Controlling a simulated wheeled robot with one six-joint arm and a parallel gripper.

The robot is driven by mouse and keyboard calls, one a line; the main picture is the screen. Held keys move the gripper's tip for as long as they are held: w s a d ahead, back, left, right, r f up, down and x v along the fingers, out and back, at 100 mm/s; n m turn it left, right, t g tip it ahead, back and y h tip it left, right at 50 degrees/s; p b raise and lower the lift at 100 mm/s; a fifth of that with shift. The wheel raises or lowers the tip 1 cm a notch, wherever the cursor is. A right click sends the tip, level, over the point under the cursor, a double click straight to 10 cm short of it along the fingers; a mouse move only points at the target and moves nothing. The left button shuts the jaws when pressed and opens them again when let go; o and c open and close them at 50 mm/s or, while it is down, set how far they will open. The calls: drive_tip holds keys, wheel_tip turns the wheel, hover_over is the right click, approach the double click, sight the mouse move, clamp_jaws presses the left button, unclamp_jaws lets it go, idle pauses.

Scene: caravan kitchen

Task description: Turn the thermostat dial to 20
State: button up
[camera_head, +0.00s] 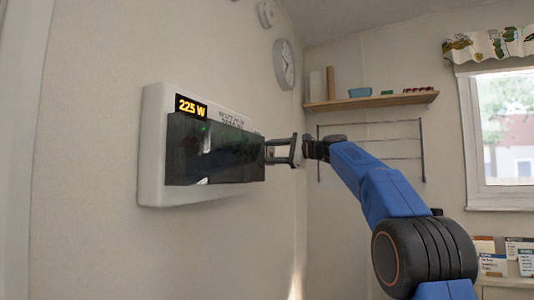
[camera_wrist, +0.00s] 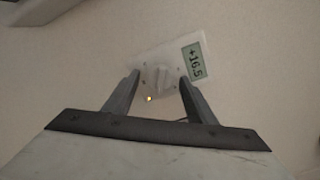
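In the wrist view the thermostat (camera_wrist: 143,61) is a small pale plate on the wall. Its display (camera_wrist: 193,61) reads +16.5, and a small amber light (camera_wrist: 149,99) shows at its lower edge. The round pale dial (camera_wrist: 157,76) lies between the fingertips of my gripper (camera_wrist: 159,77). The fingers are apart, with visible room on both sides of the dial; whether either touches it I cannot tell.
A wooden shelf (camera_head: 370,101), a wire rack (camera_head: 370,153) and a wall clock (camera_head: 284,64) are beyond. A window (camera_head: 505,140) is at right.

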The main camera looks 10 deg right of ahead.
drive_tip(key=shift+s, duration=0.1)
drive_tip(key=v, duration=1.7)
drive_tip(key=shift+d, duration=0.15)
